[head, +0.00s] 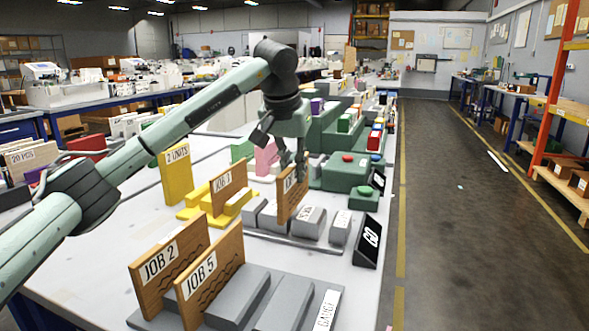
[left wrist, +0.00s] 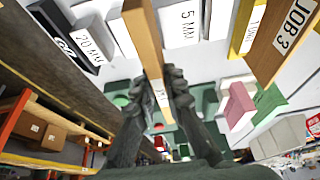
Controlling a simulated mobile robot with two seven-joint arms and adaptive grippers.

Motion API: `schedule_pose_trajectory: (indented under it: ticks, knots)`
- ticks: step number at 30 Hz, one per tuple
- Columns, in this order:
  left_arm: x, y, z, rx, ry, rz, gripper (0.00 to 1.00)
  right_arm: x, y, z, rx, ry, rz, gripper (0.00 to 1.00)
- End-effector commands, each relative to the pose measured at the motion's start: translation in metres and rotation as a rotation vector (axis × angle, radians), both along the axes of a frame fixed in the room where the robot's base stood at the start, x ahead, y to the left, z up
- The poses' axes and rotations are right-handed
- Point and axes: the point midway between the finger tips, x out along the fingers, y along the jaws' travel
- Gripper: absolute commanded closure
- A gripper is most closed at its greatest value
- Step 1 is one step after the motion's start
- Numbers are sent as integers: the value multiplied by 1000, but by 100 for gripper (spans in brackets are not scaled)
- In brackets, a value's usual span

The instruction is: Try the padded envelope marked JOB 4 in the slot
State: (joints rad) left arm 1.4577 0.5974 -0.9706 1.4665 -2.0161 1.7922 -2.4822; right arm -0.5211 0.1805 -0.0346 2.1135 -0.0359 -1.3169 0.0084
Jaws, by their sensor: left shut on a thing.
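My left gripper (head: 291,166) is shut on an upright, flat brown piece (head: 288,203) with a white label. The fingers cover most of the label, so its job number cannot be read. In the left wrist view the gripper (left wrist: 155,95) grips this brown piece (left wrist: 145,35) by its labelled edge. Its lower part is among a row of grey blocks (head: 309,221); I cannot tell whether it is in a gap or just above. In the left wrist view, blocks beside it are marked 20 MM (left wrist: 92,45) and 5 MM (left wrist: 181,22). My right gripper is not in view.
Similar brown pieces marked JOB 2 (head: 166,268), JOB 5 (head: 208,278) and JOB 3 (left wrist: 290,35) stand in holders nearby. A black GO sign (head: 369,241) is at the row's right end. Green blocks (head: 347,174) stand behind.

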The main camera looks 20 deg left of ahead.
Motion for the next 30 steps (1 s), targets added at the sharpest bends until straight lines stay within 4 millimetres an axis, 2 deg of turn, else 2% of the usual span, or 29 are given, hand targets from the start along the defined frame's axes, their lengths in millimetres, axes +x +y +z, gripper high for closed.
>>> schedule_pose_trajectory:
  ticks: [30]
  knots:
    - [0,0,0,0,0,1,100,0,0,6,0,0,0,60]
